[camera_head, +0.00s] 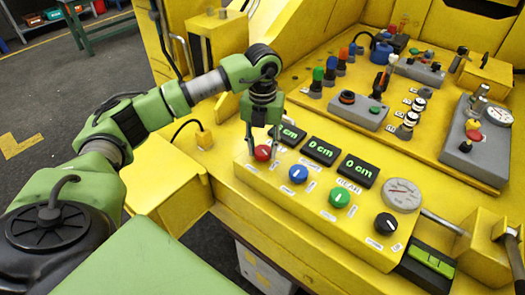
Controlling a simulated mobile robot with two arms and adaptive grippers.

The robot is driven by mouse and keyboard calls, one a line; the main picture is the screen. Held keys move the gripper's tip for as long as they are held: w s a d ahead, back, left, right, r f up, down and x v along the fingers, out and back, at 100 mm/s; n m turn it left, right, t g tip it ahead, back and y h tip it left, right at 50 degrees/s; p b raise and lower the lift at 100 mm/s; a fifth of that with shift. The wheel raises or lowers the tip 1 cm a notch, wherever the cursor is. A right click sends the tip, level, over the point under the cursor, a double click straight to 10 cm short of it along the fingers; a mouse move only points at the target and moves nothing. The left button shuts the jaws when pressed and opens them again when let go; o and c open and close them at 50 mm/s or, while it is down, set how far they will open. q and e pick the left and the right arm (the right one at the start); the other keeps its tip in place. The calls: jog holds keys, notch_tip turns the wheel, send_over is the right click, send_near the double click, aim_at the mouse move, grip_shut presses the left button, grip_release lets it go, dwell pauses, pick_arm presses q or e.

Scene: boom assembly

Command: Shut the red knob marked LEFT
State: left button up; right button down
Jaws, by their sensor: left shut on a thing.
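The red knob (263,153) is the leftmost of the knobs on the yellow front panel (318,222). My left gripper (262,155) points down over it, with a finger on each side of the knob, and is shut on it. The small marks by the knob are too small to read. A green "0 cm" display (291,135) sits just behind the knob, partly hidden by the gripper. My right gripper is not in view.
A blue knob (298,173), a green knob (339,198) and a black knob (386,223) stand to the right on the panel. Coloured switches and a grey box (357,110) stand behind.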

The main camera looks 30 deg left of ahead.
aim_at(263, 150)
pick_arm(q)
jog(key=m+b, duration=0.2)
jog(key=m, duration=0.1)
jog(key=shift+f+m, duration=0.15)
jog(key=shift+m, duration=0.25)
jog(key=m+b, duration=0.2)
jog(key=m, duration=0.1)
jog(key=shift+m, duration=0.3)
jog(key=m+b, duration=0.1)
jog(key=m, duration=0.2)
jog(key=shift+m, duration=0.3)
jog(key=shift+m+b, duration=0.75)
jog(key=shift+m, duration=0.75)
jog(key=shift+m, duration=0.3)
jog(key=o, duration=1.1)
notch_tip(263, 150, up, 12)
jog(key=shift+r, duration=0.15)
